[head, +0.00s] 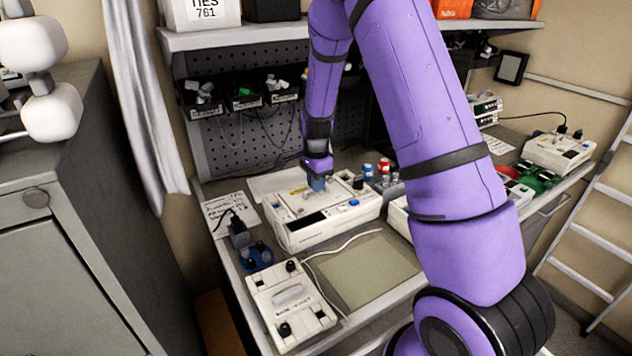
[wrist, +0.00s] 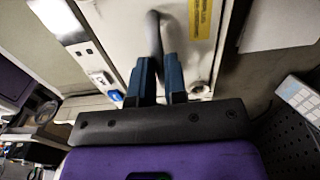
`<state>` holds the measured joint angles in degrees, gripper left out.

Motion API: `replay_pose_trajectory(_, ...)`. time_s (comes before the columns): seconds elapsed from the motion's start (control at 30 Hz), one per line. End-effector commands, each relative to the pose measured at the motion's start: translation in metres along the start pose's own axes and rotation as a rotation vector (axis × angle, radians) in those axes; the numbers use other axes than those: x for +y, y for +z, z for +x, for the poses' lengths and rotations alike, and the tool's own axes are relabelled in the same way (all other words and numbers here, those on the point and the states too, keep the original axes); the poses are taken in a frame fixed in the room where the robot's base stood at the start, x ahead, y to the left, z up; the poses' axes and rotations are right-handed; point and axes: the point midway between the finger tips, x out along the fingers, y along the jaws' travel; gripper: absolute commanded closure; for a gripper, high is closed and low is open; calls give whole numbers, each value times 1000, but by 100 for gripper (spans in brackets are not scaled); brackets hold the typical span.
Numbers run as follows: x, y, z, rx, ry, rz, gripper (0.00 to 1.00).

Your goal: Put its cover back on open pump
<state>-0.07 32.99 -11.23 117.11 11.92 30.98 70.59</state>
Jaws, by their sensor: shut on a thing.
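A cream pump (head: 330,220) stands on the bench at the middle, with buttons and a blue key along its front. A flat cream cover (head: 290,203) with a yellow label lies at its top left; I cannot tell whether it is seated or just above. My gripper (head: 317,185) points down over the pump. In the wrist view, the blue fingers (wrist: 157,78) are shut on the cover's grey handle (wrist: 153,35). The cover (wrist: 125,35) fills the middle there, with its yellow label (wrist: 203,18) beside the handle. The cover's far edges are partly hidden.
A second cream device (head: 290,305) with a handle sits at the front left, with a cable beside it. A green-grey mat (head: 365,270) is bare. Red and blue capped items (head: 376,168) stand right of the pump. A pegboard with bins (head: 240,95) rises behind.

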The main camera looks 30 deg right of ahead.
Motion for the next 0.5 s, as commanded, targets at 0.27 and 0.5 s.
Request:
replay_pose_trajectory(0.27, 0, 0, 0, 0, 0, 0, 76)
replay_pose_trajectory(0.5, 0, 0, 0, 0, 0, 0, 57)
